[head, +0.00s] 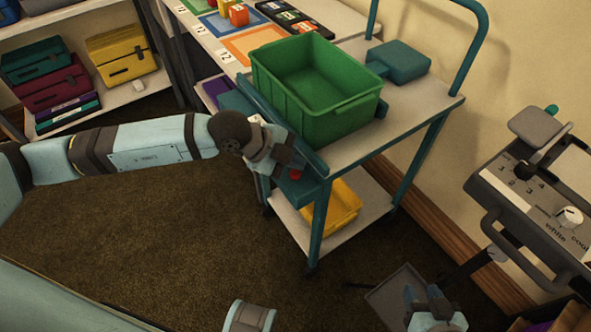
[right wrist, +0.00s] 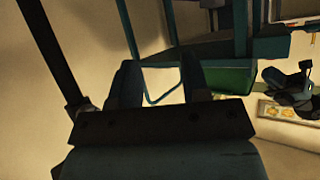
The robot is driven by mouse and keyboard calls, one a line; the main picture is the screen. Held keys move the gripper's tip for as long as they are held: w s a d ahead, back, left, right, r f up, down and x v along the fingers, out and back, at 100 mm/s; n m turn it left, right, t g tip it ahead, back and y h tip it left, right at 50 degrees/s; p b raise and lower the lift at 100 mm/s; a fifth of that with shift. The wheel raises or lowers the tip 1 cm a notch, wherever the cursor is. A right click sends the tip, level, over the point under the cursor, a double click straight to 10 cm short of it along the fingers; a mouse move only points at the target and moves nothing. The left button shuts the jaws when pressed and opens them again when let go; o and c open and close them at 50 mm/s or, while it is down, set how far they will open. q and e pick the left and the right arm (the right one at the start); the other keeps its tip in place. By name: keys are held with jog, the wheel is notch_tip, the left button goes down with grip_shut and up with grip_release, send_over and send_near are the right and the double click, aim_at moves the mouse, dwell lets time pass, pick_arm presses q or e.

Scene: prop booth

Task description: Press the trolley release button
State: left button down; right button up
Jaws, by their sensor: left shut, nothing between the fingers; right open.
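The trolley (head: 335,146) stands in the middle of the head view, with a pale top and teal frame. A red button (head: 295,174) sits on a teal block at its near side. My left gripper (head: 286,166) is shut and empty right beside the button. I cannot tell whether it touches the button. My right gripper (head: 432,302) is at the bottom right of the head view, well away from the trolley. In the right wrist view its two dark fingers (right wrist: 158,85) are apart with nothing between them.
A green crate (head: 345,122) stands on the trolley top and a yellow bin (head: 338,206) on its lower shelf. A grey control panel (head: 540,200) stands at the right. Shelves with coloured cases (head: 122,55) are at the upper left. The brown carpet (head: 170,225) is open.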

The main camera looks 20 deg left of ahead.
aim_at(295, 174)
pick_arm(q)
jog(key=shift+f, duration=0.4)
jog(key=shift+f, duration=0.5)
dwell(0.8)
jog(key=shift+r, duration=0.15)
jog(key=shift+r+p, duration=0.6)
jog(key=shift+r, duration=0.15)
notch_tip(295, 174, up, 5)
jog(key=p, duration=0.4)
jog(key=shift+p, duration=0.3)
